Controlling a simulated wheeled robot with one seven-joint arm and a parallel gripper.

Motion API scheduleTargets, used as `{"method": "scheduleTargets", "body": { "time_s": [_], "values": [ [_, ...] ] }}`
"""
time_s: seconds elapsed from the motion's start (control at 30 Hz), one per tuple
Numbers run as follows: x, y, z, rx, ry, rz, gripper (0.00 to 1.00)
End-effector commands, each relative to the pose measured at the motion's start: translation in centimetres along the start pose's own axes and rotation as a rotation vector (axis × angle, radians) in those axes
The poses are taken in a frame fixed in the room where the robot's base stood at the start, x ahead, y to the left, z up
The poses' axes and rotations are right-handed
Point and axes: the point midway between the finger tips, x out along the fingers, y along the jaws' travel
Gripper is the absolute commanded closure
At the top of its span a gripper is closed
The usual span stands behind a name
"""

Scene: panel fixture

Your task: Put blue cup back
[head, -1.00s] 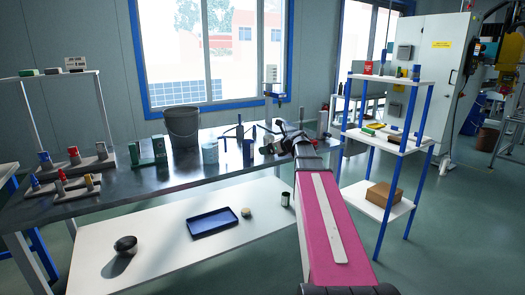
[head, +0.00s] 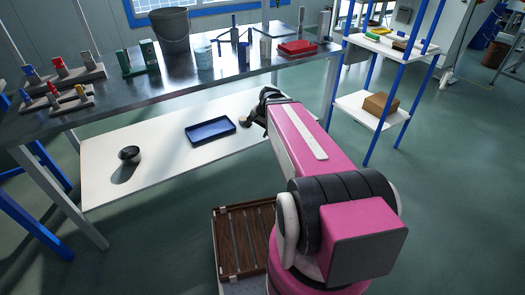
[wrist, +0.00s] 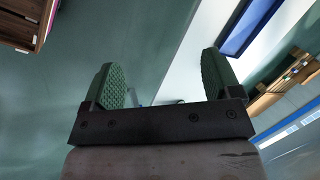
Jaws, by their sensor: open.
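My gripper (head: 262,100) is below the bench top's front edge, near the lower shelf and apart from the cup. The arm partly hides it in the head view. In the wrist view my gripper (wrist: 165,76) has its green pads wide apart with nothing between them. The cup does not show in the wrist view.
A blue tray (head: 211,131) and a dark round object (head: 129,154) lie on the white lower shelf (head: 160,180). A red box (head: 297,48) is on the bench's right end. A blue-post rack (head: 366,108) stands right. A slatted wooden thing (head: 240,240) is near my base.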

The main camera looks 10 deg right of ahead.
Motion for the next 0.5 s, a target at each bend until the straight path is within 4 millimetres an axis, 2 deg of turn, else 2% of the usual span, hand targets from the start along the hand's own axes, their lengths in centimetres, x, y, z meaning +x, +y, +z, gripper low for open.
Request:
{"method": "scheduleTargets", "body": {
  "time_s": [0.03,0.2,0.33,0.5],
  "values": [
    [0.9,1.7,2.0,-0.13,-0.009,0.066,0.16],
    [2.8,5.4,5.3,-0.497,-0.051,0.239,0.16],
    [3.4,6.9,6.4,-0.643,-0.08,0.305,0.16],
    [3.5,7.3,6.6,-0.692,-0.09,0.326,0.16]
  ]
}}
